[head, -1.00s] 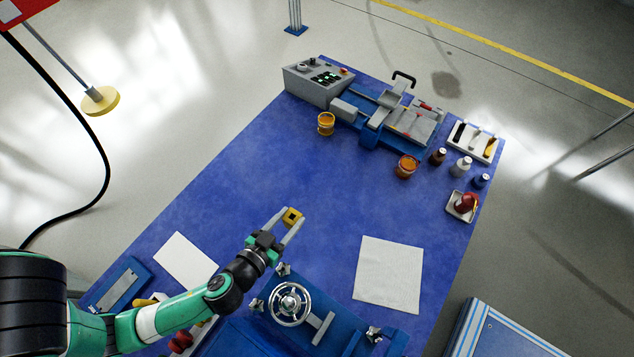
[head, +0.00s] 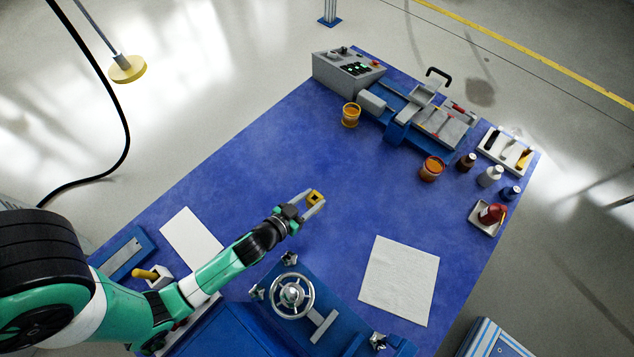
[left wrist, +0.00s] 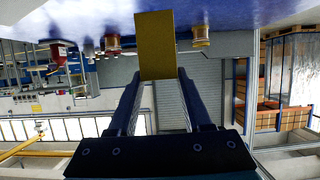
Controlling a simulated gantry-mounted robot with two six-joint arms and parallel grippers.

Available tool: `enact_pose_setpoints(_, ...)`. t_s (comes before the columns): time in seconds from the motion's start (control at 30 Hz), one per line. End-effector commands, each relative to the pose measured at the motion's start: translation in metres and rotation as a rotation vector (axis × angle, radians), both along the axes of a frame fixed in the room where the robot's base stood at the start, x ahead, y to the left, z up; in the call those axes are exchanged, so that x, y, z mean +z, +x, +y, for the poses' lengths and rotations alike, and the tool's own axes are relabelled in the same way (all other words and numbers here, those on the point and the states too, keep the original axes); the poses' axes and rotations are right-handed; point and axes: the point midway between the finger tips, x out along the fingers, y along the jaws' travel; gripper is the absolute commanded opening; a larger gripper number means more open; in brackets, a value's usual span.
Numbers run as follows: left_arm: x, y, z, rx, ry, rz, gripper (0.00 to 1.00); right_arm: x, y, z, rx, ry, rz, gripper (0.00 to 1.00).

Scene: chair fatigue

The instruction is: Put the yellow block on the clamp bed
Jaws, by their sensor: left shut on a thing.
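The yellow block (head: 315,197) is a small square piece held between the fingertips of my left gripper (head: 312,204). In the left wrist view the yellow block (left wrist: 155,44) sits between the two dark fingers and extends past their tips. My left gripper is shut on it over the middle of the blue table; its exact height is unclear. At the back right is a machine with a blue base and a grey flat bed (head: 443,124), which looks like the clamp bed. The block is well apart from it. My right gripper is not in view.
A grey control box (head: 345,72) adjoins the machine. A yellow cup (head: 351,115), an orange jar (head: 431,169) and several bottles stand near it. A blue fixture with a handwheel (head: 292,296) is at the front. The blue mat's middle (head: 270,160) is clear.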

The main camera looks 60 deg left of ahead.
Motion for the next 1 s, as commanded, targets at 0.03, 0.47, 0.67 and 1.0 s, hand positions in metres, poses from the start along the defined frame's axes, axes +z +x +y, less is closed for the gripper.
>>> enact_pose_setpoints(0.03, 0.002, 0.008, 0.012, 0.012, -0.002, -0.006, 0.00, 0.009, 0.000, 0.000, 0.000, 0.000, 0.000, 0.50)
enact_pose_setpoints(0.47, -0.057, 0.035, 0.041, 0.002, 0.004, -0.005, 0.00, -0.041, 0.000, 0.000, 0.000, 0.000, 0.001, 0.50)
enact_pose_setpoints(0.67, -0.067, 0.039, 0.044, 0.001, 0.004, -0.005, 0.00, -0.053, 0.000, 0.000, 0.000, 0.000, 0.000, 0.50)
enact_pose_setpoints(1.0, -0.092, 0.039, 0.044, -0.001, 0.003, -0.002, 0.00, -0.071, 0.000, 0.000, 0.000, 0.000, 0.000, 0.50)
